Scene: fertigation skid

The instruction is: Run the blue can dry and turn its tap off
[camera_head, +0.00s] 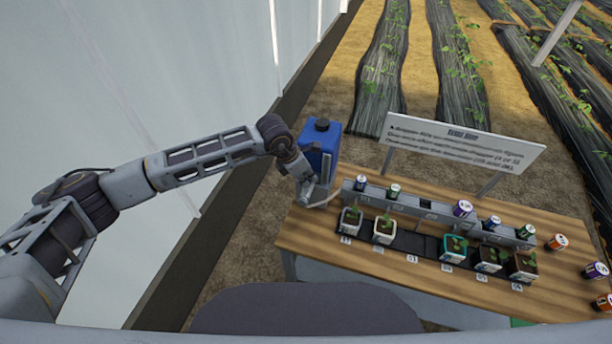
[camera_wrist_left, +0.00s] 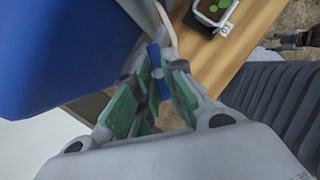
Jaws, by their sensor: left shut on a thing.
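The blue can (camera_head: 320,146) with a black cap stands upright at the left end of the wooden bench. Its blue side (camera_wrist_left: 60,45) fills the upper left of the left wrist view. My left gripper (camera_head: 308,190) is at the front of the can, low down by its tap. In the left wrist view its green-padded fingers (camera_wrist_left: 153,88) are shut on the small blue tap handle (camera_wrist_left: 154,58). The tap body is mostly hidden by my gripper, and the liquid level cannot be seen. My right gripper is not in view in the head view.
A grey rail (camera_head: 425,208) with small cans stands on the bench (camera_head: 400,270). Potted seedlings (camera_head: 384,229) sit in a dark tray before it. A sign board (camera_head: 462,140) stands behind. Loose cans (camera_head: 557,242) lie at the right. A pale wall is on the left.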

